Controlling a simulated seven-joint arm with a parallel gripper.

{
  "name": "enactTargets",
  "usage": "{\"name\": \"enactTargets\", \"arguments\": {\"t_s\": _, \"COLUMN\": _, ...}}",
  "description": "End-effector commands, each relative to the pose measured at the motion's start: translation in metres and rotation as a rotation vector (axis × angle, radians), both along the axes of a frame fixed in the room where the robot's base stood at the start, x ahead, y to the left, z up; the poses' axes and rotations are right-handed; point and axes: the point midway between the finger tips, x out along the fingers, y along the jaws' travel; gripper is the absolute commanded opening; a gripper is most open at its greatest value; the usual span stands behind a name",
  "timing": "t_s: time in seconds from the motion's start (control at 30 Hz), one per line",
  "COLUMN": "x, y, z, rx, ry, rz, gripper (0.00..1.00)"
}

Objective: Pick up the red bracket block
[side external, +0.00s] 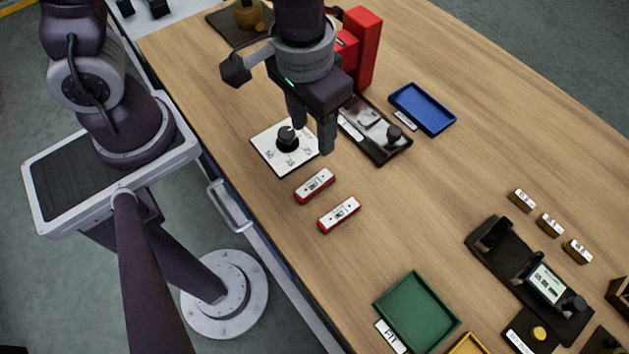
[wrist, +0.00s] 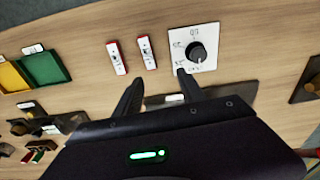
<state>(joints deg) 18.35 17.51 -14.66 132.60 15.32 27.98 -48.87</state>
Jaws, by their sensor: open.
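A red L-shaped block (side external: 365,48), which looks like the bracket block, stands upright at the back of the table, partly hidden behind my wrist in the side view. A bit of red (wrist: 311,153) shows at the right edge of the wrist view; I cannot tell for sure that it is the same block. My gripper (side external: 312,137) is open and empty, pointing down above the table near a white dial plate. It is in front of the red block and apart from it. Its two fingers (wrist: 158,77) also show in the wrist view.
The white plate (side external: 265,145) carries a black knob. Two red-edged, white-topped pieces (side external: 314,185) (side external: 339,214) lie nearby. A dark fixture (side external: 391,152) and blue tray (side external: 448,127) are to the right. A green tray (side external: 416,310) is at the front. The table's middle is clear.

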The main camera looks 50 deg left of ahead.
Motion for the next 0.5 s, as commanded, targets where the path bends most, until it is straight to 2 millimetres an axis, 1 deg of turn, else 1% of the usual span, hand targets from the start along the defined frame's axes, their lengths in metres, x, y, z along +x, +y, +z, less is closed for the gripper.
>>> {"name": "enactTargets", "arguments": {"t_s": 0.03, "x": -0.006, "y": -0.01, "z": -0.015, "rx": -0.002, "ry": 0.036, "rz": -0.001, "gripper": 0.47}}
{"name": "enactTargets", "arguments": {"t_s": 0.13, "x": -0.012, "y": -0.021, "z": -0.032, "rx": -0.01, "ry": 0.068, "rz": 0.009, "gripper": 0.47}}
{"name": "enactTargets", "arguments": {"t_s": 0.37, "x": -0.014, "y": -0.024, "z": -0.064, "rx": -0.01, "ry": 0.079, "rz": 0.014, "gripper": 0.47}}
{"name": "enactTargets", "arguments": {"t_s": 0.5, "x": -0.014, "y": -0.023, "z": -0.091, "rx": -0.008, "ry": 0.079, "rz": 0.013, "gripper": 0.47}}
